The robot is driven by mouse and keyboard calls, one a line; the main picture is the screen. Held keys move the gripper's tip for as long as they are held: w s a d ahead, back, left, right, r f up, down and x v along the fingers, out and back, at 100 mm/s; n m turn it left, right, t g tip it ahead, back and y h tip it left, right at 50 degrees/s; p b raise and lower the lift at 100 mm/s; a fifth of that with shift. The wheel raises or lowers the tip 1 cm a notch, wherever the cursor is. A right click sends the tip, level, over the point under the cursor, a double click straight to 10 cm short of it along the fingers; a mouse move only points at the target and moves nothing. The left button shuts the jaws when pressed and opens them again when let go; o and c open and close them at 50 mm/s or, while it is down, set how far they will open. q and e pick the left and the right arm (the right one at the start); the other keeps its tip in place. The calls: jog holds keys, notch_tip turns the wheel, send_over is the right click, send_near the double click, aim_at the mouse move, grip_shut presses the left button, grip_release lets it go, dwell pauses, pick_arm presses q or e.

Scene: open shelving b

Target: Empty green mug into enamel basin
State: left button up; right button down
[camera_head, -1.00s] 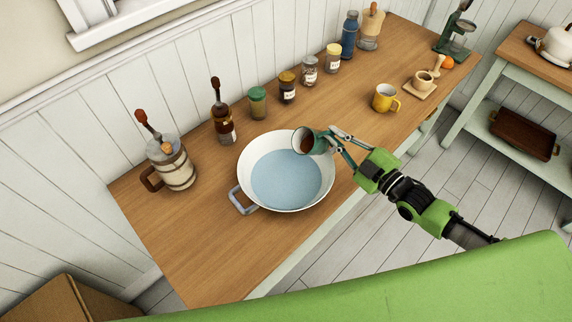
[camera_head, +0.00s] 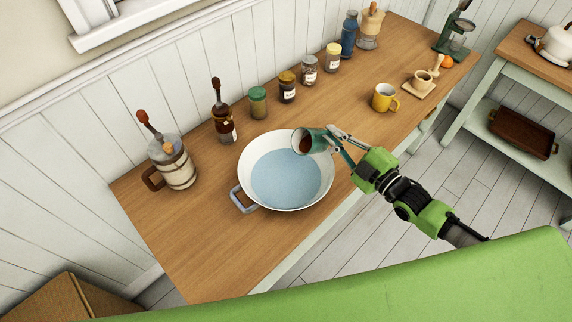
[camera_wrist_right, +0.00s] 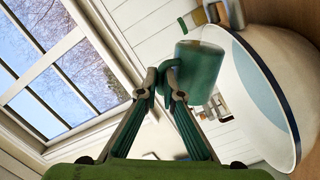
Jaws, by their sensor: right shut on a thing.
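The green mug (camera_head: 317,141) is tipped on its side above the right rim of the enamel basin, its mouth toward the left and its brown inside showing. The white enamel basin (camera_head: 246,165) stands on the counter with pale blue liquid in it. My right gripper (camera_head: 338,137) is shut on the mug from the right. In the right wrist view the fingers (camera_wrist_right: 163,80) close at the mug (camera_wrist_right: 200,70), with the basin (camera_wrist_right: 262,110) beside it on the right. I see no stream falling from the mug. My left gripper is not in view.
On the wooden counter (camera_head: 215,250), a banded tankard (camera_head: 178,175), a brown bottle (camera_head: 224,130) and several jars line the wall. The counter's near left is clear.

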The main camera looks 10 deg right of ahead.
jog(key=shift+s+a+n, duration=0.15)
jog(key=shift+a+n, duration=0.15)
jog(key=shift+n, duration=0.3)
jog(key=shift+a+r+p, duration=0.1)
jog(key=shift+r+p, duration=0.05)
jog(key=shift+p, duration=0.25)
jog(key=shift+s+a+r+n+p, duration=0.25)
jog(key=shift+a+r+n+p, duration=0.15)
jog(key=shift+n+p, duration=0.55)
jog(key=shift+s+a+r+n+p, duration=0.3)
jog(key=shift+a+n+p, duration=0.1)
jog(key=shift+a+p, duration=0.2)
jog(key=shift+s+a+r+n+p, duration=0.15)
jog(key=shift+s+a+n+p, duration=0.15)
jog(key=shift+a+p, duration=0.3)
jog(key=shift+s+a+r+n+t+p, duration=0.2)
jog(key=shift+a+r+n+t+p, duration=0.1)
jog(key=shift+a+n+p, duration=0.35)
dwell(0.7)
jog(key=shift+s+a+r+n+p, duration=0.2)
jog(key=shift+a+n+p, duration=0.1)
jog(key=shift+n, duration=0.25)
jog(key=shift+s+a+r+n+p, duration=0.1)
jog(key=shift+s+a+n+p, duration=0.15)
jog(key=shift+n, duration=0.3)
dwell(0.6)
jog(key=shift+s+a+r+n, duration=0.1)
jog(key=shift+s+a+n, duration=0.05)
jog(key=shift+a+n, duration=0.45)
dwell(0.5)
